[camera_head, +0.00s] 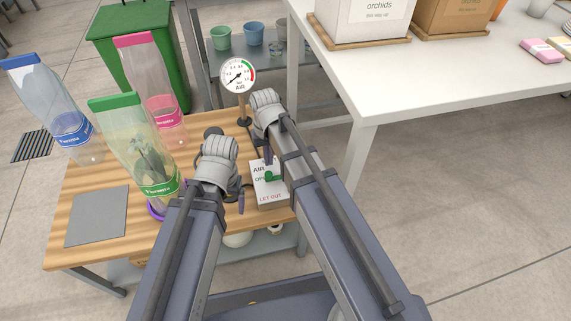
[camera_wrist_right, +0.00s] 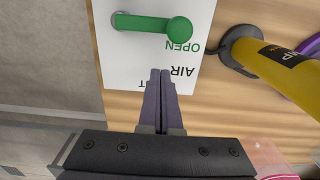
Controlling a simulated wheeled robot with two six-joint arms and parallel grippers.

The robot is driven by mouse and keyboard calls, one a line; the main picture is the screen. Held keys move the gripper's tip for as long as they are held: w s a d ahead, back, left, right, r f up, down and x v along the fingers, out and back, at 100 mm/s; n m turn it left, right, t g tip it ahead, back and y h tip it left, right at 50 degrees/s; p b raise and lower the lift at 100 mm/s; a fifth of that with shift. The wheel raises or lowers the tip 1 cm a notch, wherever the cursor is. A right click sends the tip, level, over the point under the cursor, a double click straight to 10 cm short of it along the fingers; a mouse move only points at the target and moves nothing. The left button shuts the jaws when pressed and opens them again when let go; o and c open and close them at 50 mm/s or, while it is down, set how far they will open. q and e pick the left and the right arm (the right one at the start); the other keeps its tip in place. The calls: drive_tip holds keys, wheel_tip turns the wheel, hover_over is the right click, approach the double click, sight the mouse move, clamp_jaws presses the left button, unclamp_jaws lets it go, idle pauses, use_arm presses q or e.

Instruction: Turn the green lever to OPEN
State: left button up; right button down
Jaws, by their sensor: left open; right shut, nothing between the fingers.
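The green lever (camera_head: 271,176) sits on a white AIR control plate (camera_head: 270,194) on the wooden bench, partly hidden by my right arm in the head view.
A round AIR gauge (camera_head: 238,76) stands behind the plate, its needle pointing lower left. A yellow cylinder (camera_wrist_right: 280,62) on a dark base stands close to the plate. Clear bags with blue, pink and green caps (camera_head: 115,101) stand at left. A white table (camera_head: 400,75) is at right.

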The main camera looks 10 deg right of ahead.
drive_tip(key=shift+w, duration=0.3)
drive_tip(key=shift+r, duration=0.25)
use_arm(q)
wheel_tip(320, 180, up, 8)
drive_tip(key=p, duration=0.8)
use_arm(e)
wheel_tip(320, 180, up, 8)
drive_tip(key=shift+f, duration=0.25)
drive_tip(key=shift+r, duration=0.1)
